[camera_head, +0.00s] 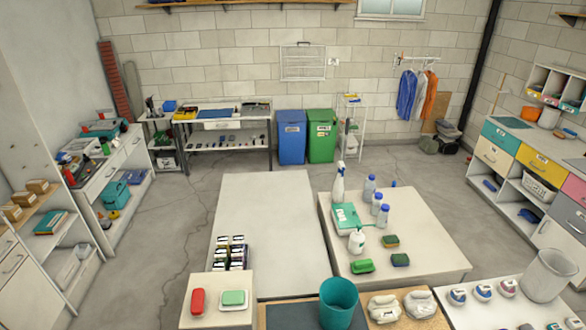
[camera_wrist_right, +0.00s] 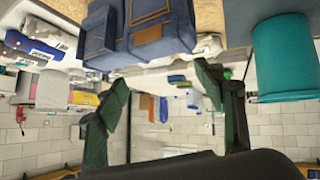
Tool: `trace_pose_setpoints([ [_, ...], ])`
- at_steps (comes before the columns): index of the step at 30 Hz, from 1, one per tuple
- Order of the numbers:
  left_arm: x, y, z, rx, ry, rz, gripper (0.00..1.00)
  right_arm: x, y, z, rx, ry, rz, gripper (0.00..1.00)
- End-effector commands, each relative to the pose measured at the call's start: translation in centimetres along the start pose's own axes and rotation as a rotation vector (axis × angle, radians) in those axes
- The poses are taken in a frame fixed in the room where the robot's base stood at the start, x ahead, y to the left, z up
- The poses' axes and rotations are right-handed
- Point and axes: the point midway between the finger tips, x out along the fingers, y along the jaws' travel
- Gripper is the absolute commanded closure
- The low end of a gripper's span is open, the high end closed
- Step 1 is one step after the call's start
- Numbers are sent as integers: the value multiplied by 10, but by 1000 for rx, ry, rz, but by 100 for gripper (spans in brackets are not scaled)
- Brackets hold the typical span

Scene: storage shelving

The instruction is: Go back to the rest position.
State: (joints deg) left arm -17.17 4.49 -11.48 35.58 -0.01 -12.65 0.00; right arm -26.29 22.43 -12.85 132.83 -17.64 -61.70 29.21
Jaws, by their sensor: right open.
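My right gripper (camera_wrist_right: 162,82) shows in the right wrist view, its two dark green fingers spread wide apart. It is open, and nothing is held between the fingers. A blue fabric-like item (camera_wrist_right: 150,35) with orange stitching lies at the top of that view, beyond the fingertips. The right wrist view appears upside down. Neither gripper shows in the head view, and my left gripper is not seen anywhere.
A teal bin (camera_head: 339,303) stands at the front in the head view, near white bundles (camera_head: 385,308). A low table (camera_head: 435,235) holds bottles and sponges. A pale table (camera_head: 270,215) is mostly bare. Grey floor (camera_head: 175,235) is open at left.

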Motion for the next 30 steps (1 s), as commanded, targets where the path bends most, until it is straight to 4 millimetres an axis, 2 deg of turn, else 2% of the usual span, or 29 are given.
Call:
trace_pose_setpoints([
  [1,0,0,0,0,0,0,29,-7,-1,21,4,-71,-5,37],
  [3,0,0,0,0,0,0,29,-16,-3,48,-8,-163,-19,37],
  [6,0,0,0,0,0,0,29,-29,-9,79,-29,-270,-54,37],
  [16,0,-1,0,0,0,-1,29,-80,-37,150,-97,-520,-216,37],
  [23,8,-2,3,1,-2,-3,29,-33,-52,188,-111,-542,-225,37],
  [30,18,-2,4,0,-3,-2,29,21,-72,243,-119,-568,-236,37],
])
